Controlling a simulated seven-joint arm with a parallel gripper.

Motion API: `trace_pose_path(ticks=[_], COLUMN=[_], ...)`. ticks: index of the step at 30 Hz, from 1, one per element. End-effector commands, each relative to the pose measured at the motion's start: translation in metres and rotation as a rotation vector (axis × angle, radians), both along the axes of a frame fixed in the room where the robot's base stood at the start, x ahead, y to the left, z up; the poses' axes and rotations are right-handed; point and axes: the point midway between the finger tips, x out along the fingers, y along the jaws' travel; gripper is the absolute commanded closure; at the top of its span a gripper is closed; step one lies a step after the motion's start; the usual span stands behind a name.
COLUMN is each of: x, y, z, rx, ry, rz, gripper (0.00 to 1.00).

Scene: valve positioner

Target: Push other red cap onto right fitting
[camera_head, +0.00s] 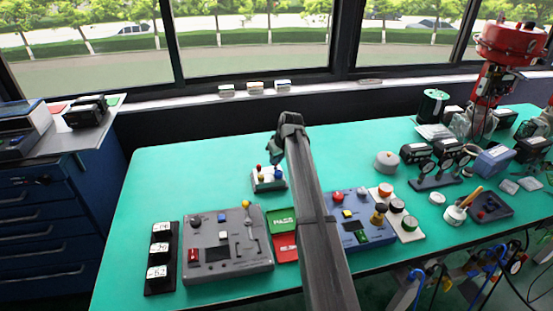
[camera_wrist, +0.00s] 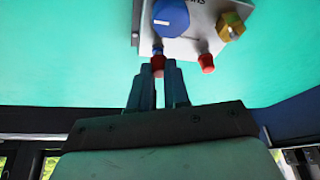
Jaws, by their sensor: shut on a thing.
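The white valve positioner (camera_head: 268,185) stands on the green table in the head view, left of my arm. In the wrist view the positioner (camera_wrist: 195,42) shows a blue knob (camera_wrist: 171,18), a gold knob (camera_wrist: 231,26) and two fittings. My gripper (camera_wrist: 158,72) is shut on a red cap (camera_wrist: 158,65), which is in line with the dark fitting (camera_wrist: 157,50) at picture left. The cap appears to meet this fitting's end; how far it is on cannot be told. Another red cap (camera_wrist: 206,62) sits on the other fitting. In the head view my gripper (camera_head: 274,158) is just behind the positioner.
A grey control box (camera_head: 225,243) and a blue control box (camera_head: 355,217) stand nearer on the table. Green and red blocks (camera_head: 283,221) lie between them. Gauges (camera_head: 440,170) and other instruments crowd the right. The table left of the positioner is clear.

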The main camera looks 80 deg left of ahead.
Motion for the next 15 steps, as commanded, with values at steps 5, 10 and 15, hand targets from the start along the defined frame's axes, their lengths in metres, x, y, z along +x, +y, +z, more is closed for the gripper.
trace_pose_path(ticks=[5,10,15], x=[0.0000,0.0000,0.0000], y=[0.0001,0.0000,-0.0001], z=[-0.0004,-0.0022,-0.0043], rx=[0.000,0.000,0.000], ry=[0.000,0.000,0.000], rz=[0.000,0.000,0.000], gripper=[1.00,1.00,1.00])
